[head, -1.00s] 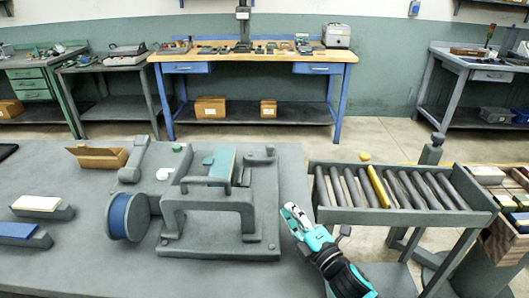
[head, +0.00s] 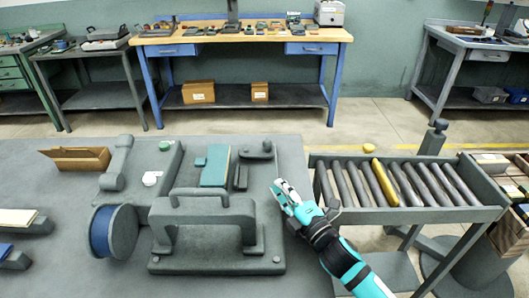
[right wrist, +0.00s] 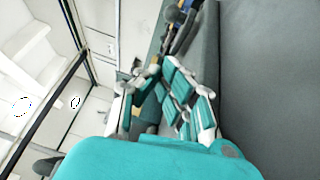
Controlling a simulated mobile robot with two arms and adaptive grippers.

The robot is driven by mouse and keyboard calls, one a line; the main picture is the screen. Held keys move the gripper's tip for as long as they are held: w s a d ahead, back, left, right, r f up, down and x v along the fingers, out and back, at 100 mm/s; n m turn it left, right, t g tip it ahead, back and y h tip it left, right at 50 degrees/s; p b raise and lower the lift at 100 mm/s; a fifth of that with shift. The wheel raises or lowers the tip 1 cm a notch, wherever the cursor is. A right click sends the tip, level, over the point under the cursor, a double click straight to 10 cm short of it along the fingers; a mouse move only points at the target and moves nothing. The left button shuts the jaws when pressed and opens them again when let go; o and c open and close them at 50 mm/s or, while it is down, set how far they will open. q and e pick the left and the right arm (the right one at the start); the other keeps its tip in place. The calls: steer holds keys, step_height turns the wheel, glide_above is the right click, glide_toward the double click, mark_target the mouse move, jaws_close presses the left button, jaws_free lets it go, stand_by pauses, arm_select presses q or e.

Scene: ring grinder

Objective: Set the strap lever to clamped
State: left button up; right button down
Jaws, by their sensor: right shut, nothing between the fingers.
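A grey strapping machine (head: 215,262) stands on the bench in the head view, with an arched handle on top and a flat base. Behind the handle is a teal block (head: 215,168). A dark upright bar (head: 240,178) and a short grey lever-like part with a knob (head: 257,152) are right of the block; I cannot tell for sure which is the strap lever or its setting. My right gripper (head: 281,190) is shut and empty, to the right of these parts and apart from them. It also shows in the right wrist view (right wrist: 160,72). My left gripper is out of view.
A blue spool (head: 101,230) stands left of the machine, and an open cardboard box (head: 78,159) lies behind it. A roller tray (head: 420,215) with one yellow roller is right of my arm. The bench between box and spool is mostly clear.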

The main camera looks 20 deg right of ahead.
steer(key=shift+w+a+r, duration=0.1)
steer(key=shift+w, duration=0.3)
steer(key=p+x, duration=0.1)
steer(key=x, duration=0.8)
steer(key=shift+w+r+p, duration=0.1)
steer(key=shift+w+p, duration=0.2)
steer(key=shift+w, duration=0.1)
steer(key=shift+w+d+r, duration=0.1)
steer(key=shift+w+d, duration=0.55)
steer(key=shift+w, duration=0.3)
steer(key=shift+w+d, duration=0.35)
steer(key=shift+w, duration=0.1)
